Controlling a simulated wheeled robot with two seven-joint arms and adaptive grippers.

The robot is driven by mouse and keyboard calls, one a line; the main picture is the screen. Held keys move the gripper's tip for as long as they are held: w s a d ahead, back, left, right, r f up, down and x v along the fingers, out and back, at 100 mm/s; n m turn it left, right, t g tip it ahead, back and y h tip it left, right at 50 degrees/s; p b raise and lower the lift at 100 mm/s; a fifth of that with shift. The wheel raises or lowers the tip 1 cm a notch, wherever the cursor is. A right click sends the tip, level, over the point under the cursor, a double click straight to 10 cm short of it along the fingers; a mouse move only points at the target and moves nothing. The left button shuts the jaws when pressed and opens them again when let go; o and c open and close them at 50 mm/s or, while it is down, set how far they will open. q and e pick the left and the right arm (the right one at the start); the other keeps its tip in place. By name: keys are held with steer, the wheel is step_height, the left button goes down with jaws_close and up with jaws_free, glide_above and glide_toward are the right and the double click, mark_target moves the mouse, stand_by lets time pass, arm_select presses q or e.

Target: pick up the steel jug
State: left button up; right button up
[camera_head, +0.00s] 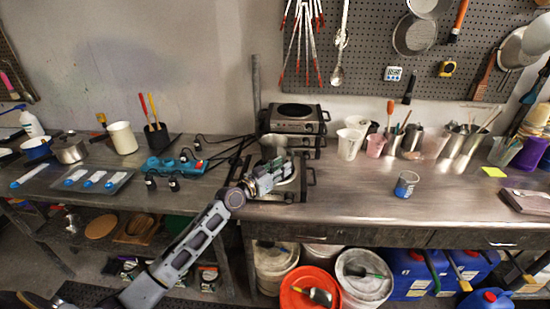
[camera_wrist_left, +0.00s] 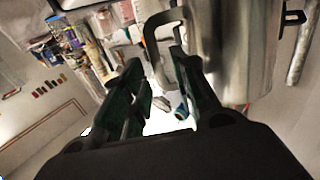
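The steel jug (camera_wrist_left: 240,55) fills the upper right of the left wrist view, with its bent handle (camera_wrist_left: 153,42) towards the left. In the head view the jug (camera_head: 272,149) is mostly hidden behind my left gripper, at the hot plates. My left gripper (camera_head: 284,170) reaches in from the lower left over the front hot plate. In the left wrist view its two fingers (camera_wrist_left: 155,58) are apart, with the handle showing between the tips. I cannot tell whether either finger touches it. My right gripper is not in view.
A hot plate (camera_head: 293,112) stands behind the gripper. Pale jugs (camera_head: 349,143) and steel beakers stand along the back. Black plugs and cables (camera_head: 173,184) lie to the left. The bench front right of the gripper is clear.

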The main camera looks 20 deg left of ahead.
arm_select(q)
steer(key=shift+w+d, duration=0.15)
steer(key=shift+w, duration=0.05)
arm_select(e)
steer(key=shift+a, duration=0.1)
arm_select(q)
steer(key=shift+w, duration=0.1)
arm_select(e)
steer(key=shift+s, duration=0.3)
arm_select(q)
steer(key=shift+p+x, duration=0.35)
steer(key=shift+x, duration=0.6)
steer(key=shift+w+d+r, duration=0.1)
steer(key=shift+w+d, duration=0.4)
steer(key=shift+w, duration=0.15)
steer(key=shift+x, duration=0.75)
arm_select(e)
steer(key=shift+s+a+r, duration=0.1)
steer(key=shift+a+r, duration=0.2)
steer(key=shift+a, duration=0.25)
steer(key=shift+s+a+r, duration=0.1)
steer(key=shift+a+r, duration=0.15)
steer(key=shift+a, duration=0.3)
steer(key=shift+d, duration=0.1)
